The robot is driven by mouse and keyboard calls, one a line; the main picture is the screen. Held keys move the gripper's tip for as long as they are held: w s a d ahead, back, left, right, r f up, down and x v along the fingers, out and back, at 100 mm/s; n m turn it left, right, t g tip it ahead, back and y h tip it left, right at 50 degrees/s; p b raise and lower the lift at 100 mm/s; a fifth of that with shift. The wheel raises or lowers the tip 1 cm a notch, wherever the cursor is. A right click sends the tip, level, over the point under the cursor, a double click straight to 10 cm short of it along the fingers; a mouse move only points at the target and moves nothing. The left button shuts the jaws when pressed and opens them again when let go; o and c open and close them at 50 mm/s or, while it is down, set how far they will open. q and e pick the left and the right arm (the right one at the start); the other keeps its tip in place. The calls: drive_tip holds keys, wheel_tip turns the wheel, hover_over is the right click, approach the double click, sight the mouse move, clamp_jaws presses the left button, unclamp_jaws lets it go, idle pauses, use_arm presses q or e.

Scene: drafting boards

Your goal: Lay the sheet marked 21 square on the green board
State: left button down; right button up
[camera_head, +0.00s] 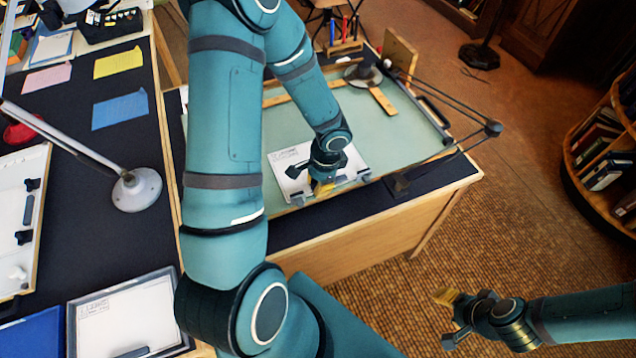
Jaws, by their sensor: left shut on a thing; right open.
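A white sheet (286,158) with small printing at its upper left lies over the front part of the green board (225,130). I cannot read a number on it. Its edges look roughly parallel to the board's, but my arm hides part of it, and I cannot tell if it lies flat. My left gripper (323,188) is at the sheet's front edge, shut on the sheet. My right gripper (446,318) is open and empty, above the floor at the lower right, away from the board.
A drafting arm (450,95) spans the board's right side. Another printed sheet (125,315) lies in a frame at lower left. A lamp base (137,190) stands on the dark left table.

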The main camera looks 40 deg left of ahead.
use_arm(q)
drive_tip(key=shift+f, duration=0.1)
drive_tip(key=c, duration=1)
unclamp_jaws()
drive_tip(key=shift+c, duration=0.2)
wheel_tip(320, 180, up, 12)
drive_tip(key=w+d, duration=0.1)
drive_tip(key=shift+w, duration=0.2)
drive_tip(key=shift+d, duration=0.1)
